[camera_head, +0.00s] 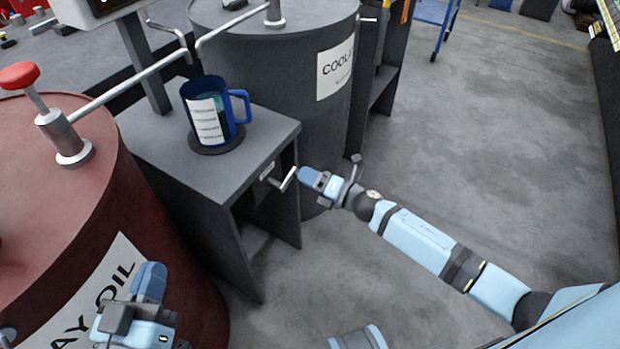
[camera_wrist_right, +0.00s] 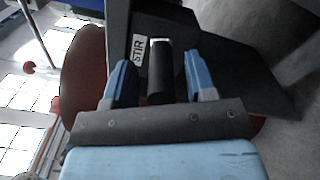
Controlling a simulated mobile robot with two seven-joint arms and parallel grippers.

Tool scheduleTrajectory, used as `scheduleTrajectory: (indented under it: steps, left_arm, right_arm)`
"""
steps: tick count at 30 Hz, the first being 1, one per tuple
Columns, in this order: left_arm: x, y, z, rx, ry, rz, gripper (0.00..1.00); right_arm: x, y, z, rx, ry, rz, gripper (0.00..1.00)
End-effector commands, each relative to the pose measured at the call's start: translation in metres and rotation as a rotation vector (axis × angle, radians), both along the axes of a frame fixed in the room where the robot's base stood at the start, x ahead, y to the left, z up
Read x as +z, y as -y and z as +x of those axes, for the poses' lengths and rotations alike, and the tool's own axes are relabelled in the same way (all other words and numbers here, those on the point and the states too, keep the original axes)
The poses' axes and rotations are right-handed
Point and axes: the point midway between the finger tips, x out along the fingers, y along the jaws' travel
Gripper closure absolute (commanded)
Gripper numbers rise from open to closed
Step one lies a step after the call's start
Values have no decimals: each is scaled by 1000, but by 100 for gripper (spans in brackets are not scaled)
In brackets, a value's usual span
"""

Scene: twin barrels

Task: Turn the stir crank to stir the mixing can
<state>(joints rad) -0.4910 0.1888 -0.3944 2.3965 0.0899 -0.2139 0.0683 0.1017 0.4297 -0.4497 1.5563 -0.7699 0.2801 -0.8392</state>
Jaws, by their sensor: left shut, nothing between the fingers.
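The mixing can (camera_head: 207,112), a blue jug with a white scale label and dark teal liquid, stands on a round dark pad on the grey stand. The stir crank (camera_head: 288,180) sticks out of the stand's side below it. In the right wrist view, the crank's dark grip (camera_wrist_right: 160,75) lies between my right gripper's (camera_wrist_right: 158,72) two blue fingers, with a gap on each side. My right gripper also shows in the head view (camera_head: 308,177), at the crank's end. My left gripper (camera_head: 150,280) is shut and empty, in front of the red barrel, away from the crank.
The red barrel (camera_head: 110,185) with a red-knobbed pump stands left of the grey stand (camera_head: 262,140). A grey coolant barrel (camera_head: 290,80) stands behind it. Metal spouts reach from both pumps near the can. A STIR label (camera_wrist_right: 139,50) is beside the crank. Floor at right is clear.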

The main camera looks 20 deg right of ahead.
Motion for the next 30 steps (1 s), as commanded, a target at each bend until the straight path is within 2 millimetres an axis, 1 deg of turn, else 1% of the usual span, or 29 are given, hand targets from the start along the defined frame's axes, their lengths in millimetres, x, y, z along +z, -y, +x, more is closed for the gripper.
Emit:
scheduleTrajectory:
  steps: [8,11,14,17,21,24,27,30]
  left_arm:
    - [0,0,0,-1,-1,3,100]
    - [1,0,0,-1,-5,6,100]
    - [0,-1,0,1,-15,17,100]
    - [-4,-4,1,9,-36,34,100]
    - [-15,-8,0,22,-85,59,100]
    - [-25,-8,0,27,-121,71,100]
    - [-31,-9,0,31,-142,82,100]
    - [-34,-12,0,36,-154,92,100]
  right_arm:
    - [0,1,-1,0,-1,-1,49]
    - [-1,6,-8,0,-2,-1,49]
    - [-1,15,-20,-1,-4,-2,49]
    - [-1,29,-38,-1,-4,-2,49]
    - [0,49,-64,0,-5,-1,49]
    - [0,62,-81,0,-4,0,49]
    - [0,73,-94,0,-3,-1,49]
    - [0,80,-103,0,-2,-1,49]
